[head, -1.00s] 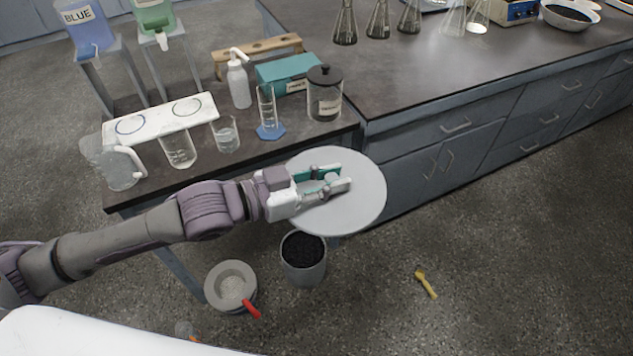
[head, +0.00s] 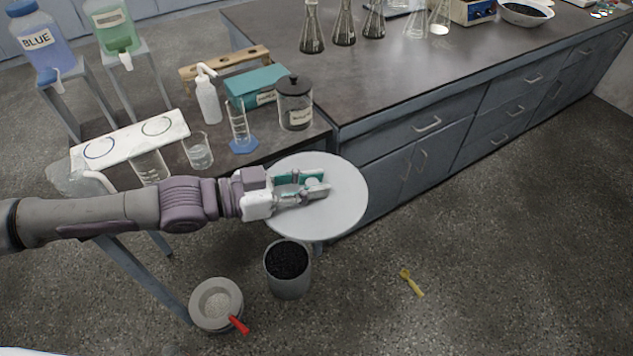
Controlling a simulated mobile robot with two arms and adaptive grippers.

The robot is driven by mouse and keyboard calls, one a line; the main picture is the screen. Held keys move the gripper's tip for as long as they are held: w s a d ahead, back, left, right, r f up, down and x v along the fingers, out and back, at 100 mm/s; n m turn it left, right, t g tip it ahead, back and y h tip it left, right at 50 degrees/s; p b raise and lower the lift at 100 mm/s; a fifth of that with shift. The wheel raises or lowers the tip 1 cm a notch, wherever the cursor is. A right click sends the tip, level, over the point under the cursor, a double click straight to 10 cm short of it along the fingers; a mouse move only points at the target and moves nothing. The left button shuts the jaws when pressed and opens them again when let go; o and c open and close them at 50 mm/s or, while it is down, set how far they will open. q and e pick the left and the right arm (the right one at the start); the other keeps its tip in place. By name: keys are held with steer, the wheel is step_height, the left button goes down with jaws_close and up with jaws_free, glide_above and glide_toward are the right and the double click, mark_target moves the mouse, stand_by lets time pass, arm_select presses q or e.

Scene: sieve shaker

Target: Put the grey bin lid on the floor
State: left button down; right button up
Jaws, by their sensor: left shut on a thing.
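The grey bin lid (head: 345,205) is a round, pale grey disc near the middle of the head view. My left gripper (head: 316,185) reaches over it from the left and is shut on the lid's small central knob, which the fingers partly hide. The lid is held above the floor, in front of the bench corner. A grey bin (head: 290,285) filled with black material stands open on the floor just below the lid in the picture. My right gripper is not in view.
A grey bowl (head: 200,310) with pale grains and a red-handled tool (head: 239,325) is on the floor left of the bin. A yellow tool (head: 411,282) lies to the right. The speckled floor (head: 500,240) at right is clear.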

arm_select(q)
steer(key=shift+a+r+m+g, duration=0.1)
steer(key=shift+m+g, duration=0.3)
steer(key=shift+s+a+m+g+h, duration=0.2)
steer(key=shift+a+m+g+h, duration=0.2)
steer(key=shift+a+m+g, duration=0.65)
steer(key=shift+s+m+g, duration=0.15)
steer(key=shift+m+g, duration=0.1)
steer(key=shift+g, duration=0.6)
steer(key=shift+s+d, duration=0.1)
